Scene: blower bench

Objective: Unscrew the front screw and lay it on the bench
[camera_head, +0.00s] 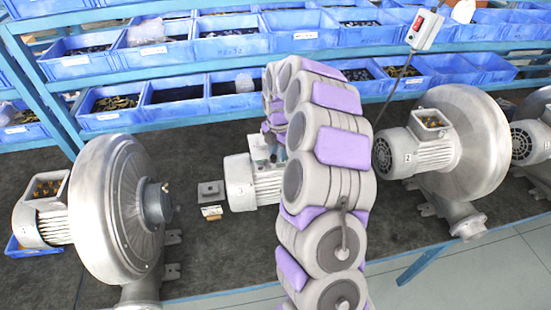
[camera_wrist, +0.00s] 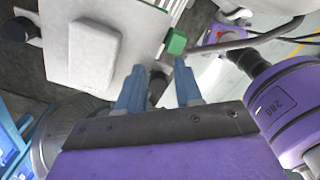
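In the head view, a motor marked 3 (camera_head: 239,183) stands on the bench (camera_head: 190,270), partly hidden by my arm. My gripper (camera_head: 274,137) is over its top, mostly hidden by the arm. In the wrist view, the two blue fingers of my gripper (camera_wrist: 159,66) are spread apart. A dark rounded part (camera_wrist: 157,86) shows between them; I cannot tell whether they touch it. A pale housing with a raised panel (camera_wrist: 93,55) and a green block (camera_wrist: 176,41) lie just past the fingertips. I cannot make out the front screw for certain in either view.
A blower (camera_head: 118,205) stands at the left and another blower (camera_head: 465,140) at the right. A small grey block (camera_head: 210,192) lies left of the middle motor. Blue bins (camera_head: 235,45) fill the racks behind. A control box (camera_head: 424,29) hangs at upper right.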

